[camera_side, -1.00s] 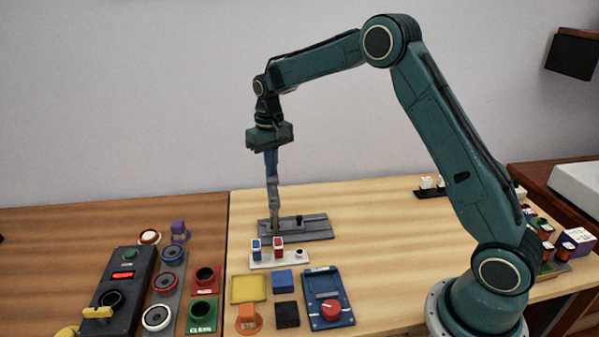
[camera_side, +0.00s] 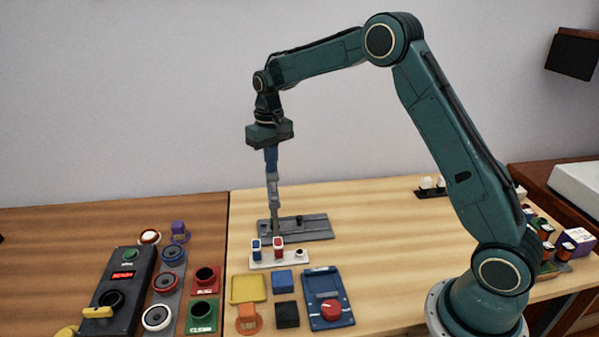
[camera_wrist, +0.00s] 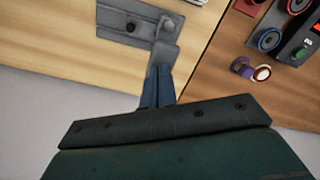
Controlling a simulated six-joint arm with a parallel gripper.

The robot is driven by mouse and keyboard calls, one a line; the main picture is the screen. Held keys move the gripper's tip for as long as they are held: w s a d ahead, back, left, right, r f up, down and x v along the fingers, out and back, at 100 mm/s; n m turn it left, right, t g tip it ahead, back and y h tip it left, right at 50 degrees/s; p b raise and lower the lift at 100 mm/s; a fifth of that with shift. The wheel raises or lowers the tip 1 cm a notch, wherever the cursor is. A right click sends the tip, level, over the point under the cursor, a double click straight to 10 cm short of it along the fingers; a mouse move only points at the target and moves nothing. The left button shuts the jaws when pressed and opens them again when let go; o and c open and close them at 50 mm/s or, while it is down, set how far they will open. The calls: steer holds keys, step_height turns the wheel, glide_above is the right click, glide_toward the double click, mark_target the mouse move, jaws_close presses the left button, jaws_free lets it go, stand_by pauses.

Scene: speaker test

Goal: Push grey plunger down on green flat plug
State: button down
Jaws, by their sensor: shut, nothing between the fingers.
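A long grey base plate (camera_side: 312,229) lies on the light wood table, with a small dark knob (camera_side: 299,219) on it. It also shows at the top of the wrist view (camera_wrist: 112,24). My gripper (camera_side: 274,222) points straight down over the left part of this plate, its fingers together. In the wrist view my gripper (camera_wrist: 163,45) reaches the plate's end. The grey lower part blends with the grey plate, so I cannot tell the plunger from the fingertips or whether they touch. I cannot make out a green flat plug.
A white strip (camera_side: 265,264) with a blue and a red piece stands in front of the plate. Nearer are a yellow tray (camera_side: 249,289), a blue box with a red knob (camera_side: 329,298) and a green socket block (camera_side: 202,316). A black panel (camera_side: 119,292) stands left.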

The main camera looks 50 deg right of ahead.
steer(key=shift+r, duration=3)
steer(key=shift+r, duration=0.1)
steer(key=shift+s+a+r, duration=0.1)
steer(key=shift+s+r, duration=0.1)
steer(key=shift+r, duration=0.05)
steer(key=s+a+r+n+t, duration=0.1)
steer(key=s+a+r, duration=0.1)
steer(key=s+r, duration=0.45)
steer(key=s+a+r+t, duration=0.2)
steer(key=s+a+r, duration=0.15)
steer(key=s, duration=0.65)
steer(key=s+a+f+n+t, duration=0.1)
steer(key=s+f, duration=0.1)
steer(key=s, duration=0.7)
steer(key=s+a+f+n+t, duration=0.1)
steer(key=s+f, duration=0.1)
steer(key=s, duration=0.7)
steer(key=shift+s+t, duration=0.15)
steer(key=shift+t, duration=0.15)
